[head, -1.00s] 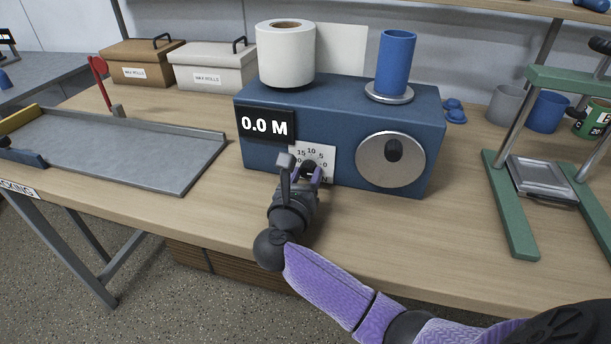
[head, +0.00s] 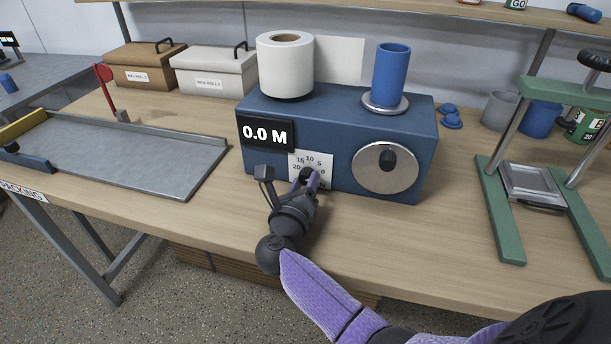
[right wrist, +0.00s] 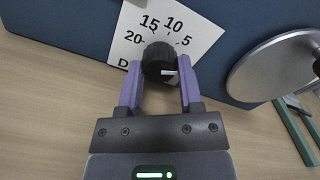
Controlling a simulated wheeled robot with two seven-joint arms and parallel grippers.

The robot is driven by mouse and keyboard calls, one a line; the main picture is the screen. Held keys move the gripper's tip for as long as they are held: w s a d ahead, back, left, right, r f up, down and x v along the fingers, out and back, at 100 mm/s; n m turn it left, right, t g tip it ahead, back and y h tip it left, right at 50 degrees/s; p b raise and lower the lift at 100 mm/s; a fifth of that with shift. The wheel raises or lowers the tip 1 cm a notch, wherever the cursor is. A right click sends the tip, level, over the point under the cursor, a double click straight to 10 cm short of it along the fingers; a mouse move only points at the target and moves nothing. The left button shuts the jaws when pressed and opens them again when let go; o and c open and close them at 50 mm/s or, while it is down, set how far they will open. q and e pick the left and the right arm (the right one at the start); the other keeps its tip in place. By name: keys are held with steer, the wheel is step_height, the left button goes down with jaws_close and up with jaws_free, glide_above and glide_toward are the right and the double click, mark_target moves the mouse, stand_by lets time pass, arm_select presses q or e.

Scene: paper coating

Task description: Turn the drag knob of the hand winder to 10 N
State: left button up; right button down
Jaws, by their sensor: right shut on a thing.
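The hand winder is a blue box (head: 330,130) on the bench with a 0.0 M display (head: 266,132). Its drag dial is a white plate (head: 322,160) marked 20, 15, 10, 5; the plate also shows in the right wrist view (right wrist: 128,45). The black drag knob (right wrist: 158,62) sits on the plate. Its white pointer mark faces right, below the 5 and away from the 10. My right gripper (head: 306,178) is shut on the knob, one purple finger on each side, as the right wrist view (right wrist: 160,80) shows. My left gripper is not in view.
A silver crank disc (head: 370,180) is right of the dial. A white roll (head: 285,65) and blue spool (head: 390,75) stand on top. A grey tray (head: 130,150) lies left, a green-framed press (head: 497,200) right. The bench in front is mostly clear.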

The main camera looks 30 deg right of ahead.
steer(key=shift+r+n+p, duration=0.15)
steer(key=shift+n+p, duration=0.45)
steer(key=shift+n, duration=0.3)
steer(key=shift+n+p, duration=0.5)
steer(key=shift+n, duration=0.4)
steer(key=shift+n+p, duration=0.5)
steer(key=shift+n, duration=0.4)
steer(key=n+p, duration=0.1)
steer(key=n, duration=0.1)
steer(key=shift+n, duration=0.4)
steer(key=shift+n+p, duration=0.45)
steer(key=shift+n, duration=0.35)
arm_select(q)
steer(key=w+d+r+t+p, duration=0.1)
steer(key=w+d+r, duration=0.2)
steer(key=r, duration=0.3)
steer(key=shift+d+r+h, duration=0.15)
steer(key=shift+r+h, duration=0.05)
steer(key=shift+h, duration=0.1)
arm_select(e)
steer(key=shift+n, duration=1.8)
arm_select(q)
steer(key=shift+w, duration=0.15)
arm_select(e)
steer(key=shift+c, duration=1.3)
jaws_free()
steer(key=shift+a, duration=0.1)
